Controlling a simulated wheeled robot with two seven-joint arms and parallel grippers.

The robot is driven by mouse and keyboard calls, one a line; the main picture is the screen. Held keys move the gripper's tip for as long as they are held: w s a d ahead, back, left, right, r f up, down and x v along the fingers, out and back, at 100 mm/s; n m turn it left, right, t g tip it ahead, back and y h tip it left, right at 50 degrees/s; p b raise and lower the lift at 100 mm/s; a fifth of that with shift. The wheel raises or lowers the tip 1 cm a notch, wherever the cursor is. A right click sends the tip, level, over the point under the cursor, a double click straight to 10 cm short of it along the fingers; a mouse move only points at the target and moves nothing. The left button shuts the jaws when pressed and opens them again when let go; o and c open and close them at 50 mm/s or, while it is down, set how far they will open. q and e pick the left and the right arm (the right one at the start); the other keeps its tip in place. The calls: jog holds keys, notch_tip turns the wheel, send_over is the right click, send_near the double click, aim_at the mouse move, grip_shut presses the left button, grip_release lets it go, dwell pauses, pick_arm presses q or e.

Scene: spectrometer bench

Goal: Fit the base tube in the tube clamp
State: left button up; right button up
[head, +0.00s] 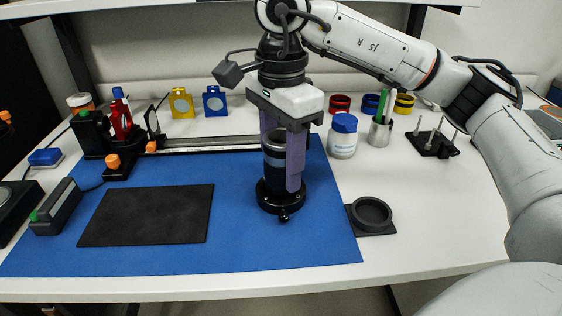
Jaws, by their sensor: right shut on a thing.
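The base tube (274,162) is a dark upright cylinder with a lighter band near its top. My right gripper (281,168) comes down from above, its purple fingers shut around the tube. The tube's lower end is at a round black collar with a small knob (283,216), which looks like the tube clamp (268,200). The collar is on the blue mat. I cannot tell whether the tube is seated in it or how deep it goes. My left gripper is not in view.
A black ring holder on a square plate (372,213) is right of the collar. A blue-capped jar (343,137) and a pen cup (381,131) stand behind right. A dark flat pad (147,215) lies left on the blue mat (240,245). A rail (210,144) runs behind.

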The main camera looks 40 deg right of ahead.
jog(key=shift+f, duration=0.2)
jog(key=shift+f+b, duration=0.75)
jog(key=shift+b, duration=0.05)
jog(key=shift+r+p, duration=0.75)
jog(key=shift+r, duration=0.25)
jog(key=shift+w, duration=0.1)
jog(key=shift+f, duration=0.2)
dwell(0.5)
jog(key=shift+f+b, duration=0.8)
jog(key=shift+f, duration=0.05)
